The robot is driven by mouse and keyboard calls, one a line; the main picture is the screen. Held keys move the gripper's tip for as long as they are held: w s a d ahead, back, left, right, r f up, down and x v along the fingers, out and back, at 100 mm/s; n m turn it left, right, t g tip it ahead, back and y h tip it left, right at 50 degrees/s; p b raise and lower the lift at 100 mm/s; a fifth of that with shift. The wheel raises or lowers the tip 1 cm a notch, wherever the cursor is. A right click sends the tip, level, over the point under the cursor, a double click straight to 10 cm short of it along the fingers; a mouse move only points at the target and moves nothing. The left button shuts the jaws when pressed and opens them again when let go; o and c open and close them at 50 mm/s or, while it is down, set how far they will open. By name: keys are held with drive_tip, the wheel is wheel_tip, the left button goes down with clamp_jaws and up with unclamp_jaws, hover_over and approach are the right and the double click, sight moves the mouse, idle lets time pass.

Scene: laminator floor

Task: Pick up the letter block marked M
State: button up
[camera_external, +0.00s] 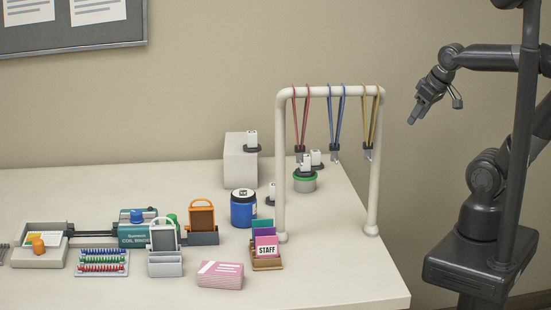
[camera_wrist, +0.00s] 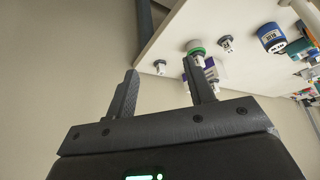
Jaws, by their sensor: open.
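Several small white blocks on dark round bases are in the external view; their letters are too small to read, so I cannot tell which is marked M. One white block (camera_external: 252,138) is on a grey box, another (camera_external: 305,161) is on a green-rimmed tin, another (camera_external: 316,157) is behind it, and one (camera_external: 272,190) is beside the blue jar. In the wrist view, white blocks (camera_wrist: 160,65) (camera_wrist: 226,43) show beyond the fingers. My gripper (camera_external: 415,114) is open and empty, off the table's right side; its two fingers also show in the wrist view (camera_wrist: 159,68).
A white rack (camera_external: 376,165) with hanging lanyards stands at the table's right. The grey box (camera_external: 240,167), green-rimmed tin (camera_external: 305,184), blue jar (camera_external: 243,212) and card holder (camera_external: 267,262) are nearby. Binding items crowd the left. The front right tabletop (camera_external: 340,275) is clear.

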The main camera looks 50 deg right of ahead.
drive_tip(key=shift+o, duration=0.4)
drive_tip(key=shift+w, duration=0.1)
drive_tip(key=m+g, duration=0.6)
drive_tip(key=m, duration=0.2)
hover_over(315, 151)
drive_tip(key=f, duration=1.2)
drive_tip(key=shift+s+a+f, duration=0.2)
drive_tip(key=shift+s+f, duration=0.05)
drive_tip(key=shift+s, duration=0.1)
drive_tip(key=shift+w+f, duration=0.2)
drive_tip(key=shift+f, duration=0.1)
drive_tip(key=f, duration=1.1)
drive_tip(key=shift+w+d, duration=0.15)
drive_tip(key=shift+d, duration=0.15)
